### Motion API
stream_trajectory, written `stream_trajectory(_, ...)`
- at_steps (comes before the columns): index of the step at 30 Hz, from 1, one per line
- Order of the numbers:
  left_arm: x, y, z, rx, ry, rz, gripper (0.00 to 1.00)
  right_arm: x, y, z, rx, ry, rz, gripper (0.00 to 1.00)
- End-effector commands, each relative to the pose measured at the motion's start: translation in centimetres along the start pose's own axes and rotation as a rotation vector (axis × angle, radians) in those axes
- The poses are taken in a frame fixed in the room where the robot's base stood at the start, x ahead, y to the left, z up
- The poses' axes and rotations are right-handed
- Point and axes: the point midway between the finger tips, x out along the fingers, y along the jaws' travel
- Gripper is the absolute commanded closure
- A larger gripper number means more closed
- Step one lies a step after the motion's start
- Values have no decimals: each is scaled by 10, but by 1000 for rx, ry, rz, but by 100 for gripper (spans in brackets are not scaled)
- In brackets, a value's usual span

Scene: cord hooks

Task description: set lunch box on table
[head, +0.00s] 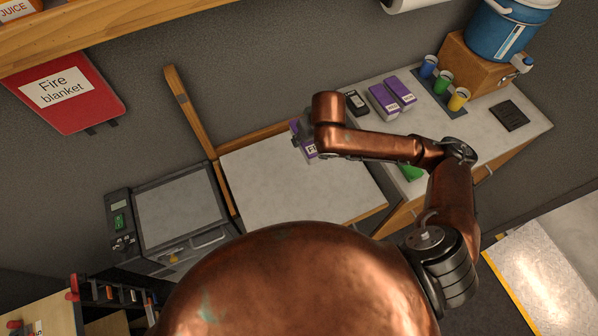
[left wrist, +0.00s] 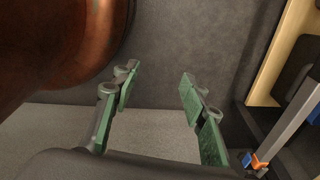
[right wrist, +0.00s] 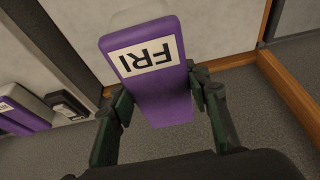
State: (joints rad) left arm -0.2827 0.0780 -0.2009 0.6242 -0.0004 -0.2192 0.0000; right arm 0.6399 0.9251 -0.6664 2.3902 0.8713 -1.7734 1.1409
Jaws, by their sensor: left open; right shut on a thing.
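My right gripper (right wrist: 161,90) is shut on a purple lunch box (right wrist: 150,65) with a white "FRI" label. In the head view this lunch box (head: 304,143) shows beside my right arm, over the back right part of the white table (head: 285,185); my arm partly hides it. I cannot tell whether it touches the table. My left gripper (left wrist: 160,100) is open and empty in the left wrist view, over grey floor; it is not visible in the head view.
Two more purple boxes (head: 383,99) and a dark device (head: 356,102) lie on the counter (head: 440,140) at right. Coloured cups (head: 443,82) and a blue cooler (head: 503,30) stand beyond. A wooden post (head: 190,110) rises at the table's left, beside a grey machine (head: 178,212). The tabletop is otherwise clear.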

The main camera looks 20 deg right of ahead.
Motion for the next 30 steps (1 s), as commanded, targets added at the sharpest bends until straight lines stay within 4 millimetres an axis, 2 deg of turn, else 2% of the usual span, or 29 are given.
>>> stream_trajectory(1,-14,-1,4,-2,-5,-1,60,0,7,13,-31,-14,-10,91)
stream_trajectory(6,-48,-2,18,-6,-24,-2,60,11,23,66,-213,-31,-81,91)
stream_trajectory(10,-71,-4,23,-8,-33,-3,60,12,30,114,-369,-31,-142,91)
stream_trajectory(15,-96,-5,15,-8,-25,-4,60,3,30,170,-557,-17,-219,91)
stream_trajectory(18,-104,-6,3,-6,-11,-4,60,-4,28,194,-638,-6,-254,91)
stream_trajectory(21,-109,-7,-8,-4,3,-5,60,-8,26,209,-692,4,-278,91)
stream_trajectory(24,-108,-7,-12,-3,8,-5,60,-9,25,215,-721,11,-290,91)
stream_trajectory(26,-103,-7,-11,-3,7,-5,60,-5,25,214,-728,14,-292,91)
stream_trajectory(30,-80,-5,-3,-4,0,-4,60,12,29,202,-727,19,-287,91)
